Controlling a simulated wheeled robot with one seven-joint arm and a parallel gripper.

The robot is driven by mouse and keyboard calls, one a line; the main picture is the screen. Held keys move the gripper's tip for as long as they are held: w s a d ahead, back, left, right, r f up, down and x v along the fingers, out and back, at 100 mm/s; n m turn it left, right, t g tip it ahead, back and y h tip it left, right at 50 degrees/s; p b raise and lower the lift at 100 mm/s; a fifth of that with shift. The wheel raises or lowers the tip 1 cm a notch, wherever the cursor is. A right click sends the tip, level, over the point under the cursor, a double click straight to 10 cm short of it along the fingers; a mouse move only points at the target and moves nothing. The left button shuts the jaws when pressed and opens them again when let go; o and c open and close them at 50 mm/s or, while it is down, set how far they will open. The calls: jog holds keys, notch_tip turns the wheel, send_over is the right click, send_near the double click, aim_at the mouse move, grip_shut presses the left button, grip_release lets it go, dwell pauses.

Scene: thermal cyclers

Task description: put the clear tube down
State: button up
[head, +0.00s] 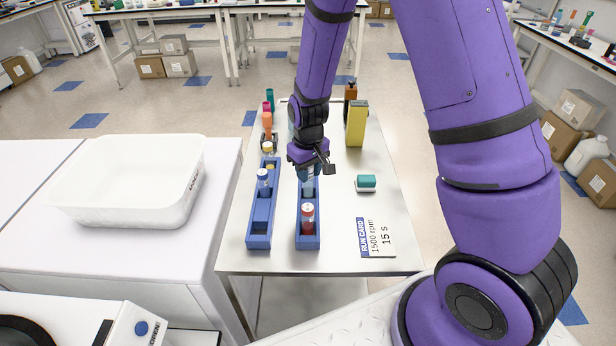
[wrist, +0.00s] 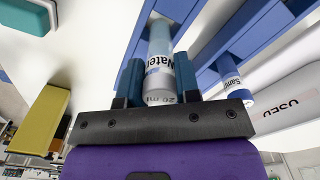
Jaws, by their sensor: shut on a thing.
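The clear tube (wrist: 159,52), labelled "Water" and "20 ml", is between the two blue fingers of my gripper (wrist: 160,78) in the wrist view. My gripper (head: 307,174) is shut on it, over the back part of the right blue rack (head: 318,235) in the head view. The tube (head: 308,189) shows just below the fingers there, roughly upright. Its far end reaches the rack in the wrist view; I cannot tell whether it rests on the bottom. A red tube (head: 308,219) stands in the front of the same rack.
A left blue rack (head: 260,241) holds a "Sample" tube (wrist: 235,84) and others. A white bin marked "USED" (head: 125,205) stands left. Coloured bottles stand behind.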

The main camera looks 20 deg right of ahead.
jog(key=shift+f, duration=1.05)
jog(key=shift+f, duration=0.15)
jog(key=o, duration=0.9)
